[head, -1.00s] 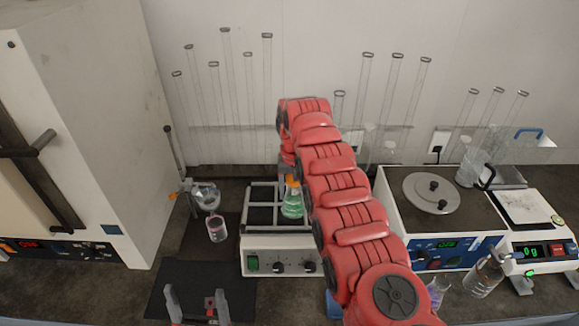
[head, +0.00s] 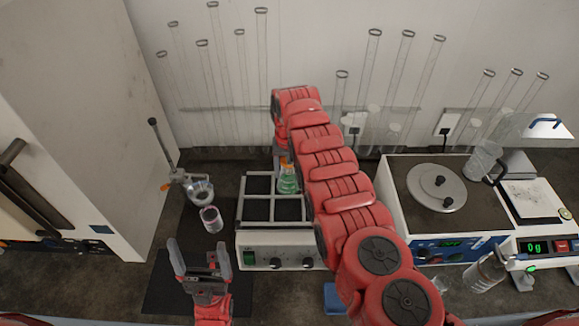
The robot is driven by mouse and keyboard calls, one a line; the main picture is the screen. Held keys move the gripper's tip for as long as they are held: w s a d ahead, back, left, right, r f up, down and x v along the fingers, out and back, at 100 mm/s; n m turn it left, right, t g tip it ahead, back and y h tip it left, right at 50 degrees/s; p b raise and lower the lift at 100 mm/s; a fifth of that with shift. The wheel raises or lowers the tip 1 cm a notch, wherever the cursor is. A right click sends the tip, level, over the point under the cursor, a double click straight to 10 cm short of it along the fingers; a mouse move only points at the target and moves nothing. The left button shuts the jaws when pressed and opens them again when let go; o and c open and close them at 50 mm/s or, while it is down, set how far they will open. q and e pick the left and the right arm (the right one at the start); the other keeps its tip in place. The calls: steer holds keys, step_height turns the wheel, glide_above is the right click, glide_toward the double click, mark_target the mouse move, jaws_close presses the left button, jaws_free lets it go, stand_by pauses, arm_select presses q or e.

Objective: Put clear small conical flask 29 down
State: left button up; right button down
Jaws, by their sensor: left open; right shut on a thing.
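A small clear conical flask (head: 288,182) with green liquid is at the back right part of the shaker's black-and-grey tray (head: 257,199). It looks upright; I cannot tell whether its base touches the tray. My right gripper (head: 286,160) is shut on the flask near its neck, with the fingers mostly hidden. My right arm covers the tray's right side. My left gripper (head: 202,262) is open and empty, in front of and left of the shaker.
A beaker with pinkish liquid (head: 211,220) and a round flask on a stand (head: 200,190) are left of the shaker. A hotplate with a round lid (head: 436,188), a balance (head: 535,200) and a bottle (head: 483,273) are at right. Tall glass tubes line the wall.

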steer(key=shift+s+a+r, duration=0.1)
steer(key=shift+a+f, duration=0.1)
steer(key=shift+f, duration=0.15)
steer(key=shift+c, duration=0.4)
jaws_free()
steer(key=shift+r, duration=0.1)
